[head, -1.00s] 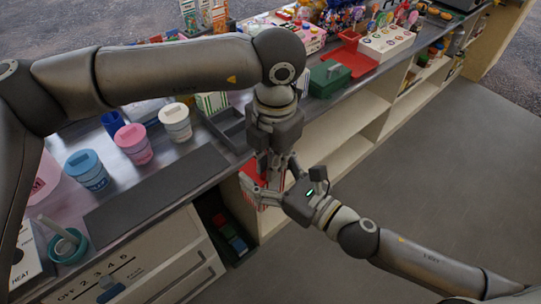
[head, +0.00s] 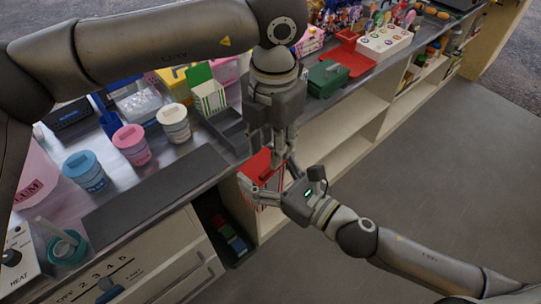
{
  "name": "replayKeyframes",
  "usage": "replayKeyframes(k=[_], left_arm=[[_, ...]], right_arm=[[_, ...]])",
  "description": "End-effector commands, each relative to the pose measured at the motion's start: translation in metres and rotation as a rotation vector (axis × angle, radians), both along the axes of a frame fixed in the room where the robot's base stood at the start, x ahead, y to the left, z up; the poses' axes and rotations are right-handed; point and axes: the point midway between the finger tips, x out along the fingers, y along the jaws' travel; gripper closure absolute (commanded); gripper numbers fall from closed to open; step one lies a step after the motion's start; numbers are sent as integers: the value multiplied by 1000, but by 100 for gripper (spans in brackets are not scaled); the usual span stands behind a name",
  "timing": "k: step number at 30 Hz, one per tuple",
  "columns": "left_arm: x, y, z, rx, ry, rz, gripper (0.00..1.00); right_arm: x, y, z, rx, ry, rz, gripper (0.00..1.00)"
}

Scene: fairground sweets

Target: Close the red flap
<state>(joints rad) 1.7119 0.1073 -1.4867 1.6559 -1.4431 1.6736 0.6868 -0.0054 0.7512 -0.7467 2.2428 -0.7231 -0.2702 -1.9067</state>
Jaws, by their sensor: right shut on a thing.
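A red-and-white striped carton (head: 277,190) is at the counter's front edge, partly hidden by both grippers. Its red flap (head: 256,163) shows as a plain red panel at the carton's upper left; its exact angle is unclear. My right gripper (head: 266,189) is shut on the carton, with its fingers across the side below the flap. My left gripper (head: 279,158) points down just above and beside the red flap. Its fingers overlap in the view, so I cannot tell their opening or whether they touch the flap.
A carton with a green flap (head: 197,74), a white cup (head: 174,125), a pink cup (head: 133,145) and a blue cup (head: 86,172) stand on the counter to the left. A green box (head: 327,80) stands to the right. Open shelves (head: 335,140) lie below.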

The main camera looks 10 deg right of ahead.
Motion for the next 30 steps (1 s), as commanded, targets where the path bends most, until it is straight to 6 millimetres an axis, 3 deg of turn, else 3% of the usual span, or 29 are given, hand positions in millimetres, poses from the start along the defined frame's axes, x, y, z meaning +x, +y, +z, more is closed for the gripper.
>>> replayKeyframes(k=[3,10,30], left_arm=[[0,-1,27,-1,-3,1,68],[-1,-2,60,-1,-1,1,68],[-4,-4,65,-13,13,-7,68]], right_arm=[[0,0,0,0,0,0,43],[0,0,0,0,0,0,43],[0,0,0,1,-1,0,43]])
